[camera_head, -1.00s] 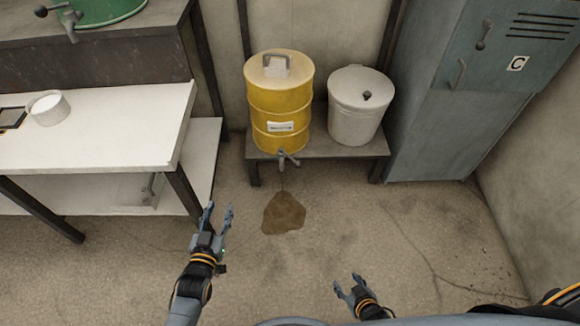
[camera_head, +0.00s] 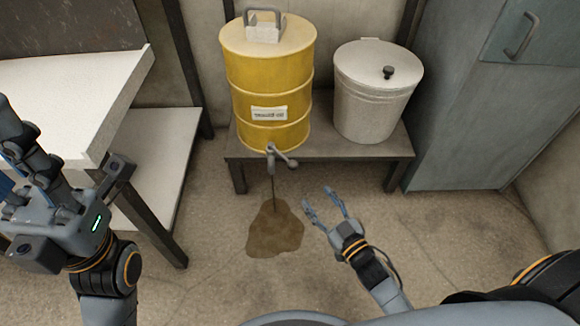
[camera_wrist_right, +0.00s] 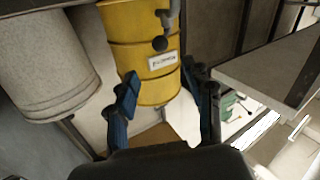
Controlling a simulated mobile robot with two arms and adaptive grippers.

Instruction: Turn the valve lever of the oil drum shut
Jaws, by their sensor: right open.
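The yellow oil drum (camera_head: 268,80) stands upright on a low grey bench (camera_head: 330,150). Its valve lever (camera_head: 287,160) sticks out to the right of the tap at the drum's lower front. A thin dark stream runs from the tap to a brown puddle (camera_head: 275,230) on the floor. My right gripper (camera_head: 317,197) is open and empty, below and right of the lever, apart from it. In the right wrist view the drum (camera_wrist_right: 125,22) and tap (camera_wrist_right: 167,20) show beyond the open fingers (camera_wrist_right: 163,78). My left gripper (camera_head: 20,140) is at the left edge, its fingers overlapping and partly cut off.
A lidded whitish bin (camera_head: 372,95) stands on the bench right of the drum. A grey locker (camera_head: 470,120) is farther right. A white table (camera_head: 80,90) with a lower shelf is on the left, close to my left gripper. The floor before the bench is mostly clear.

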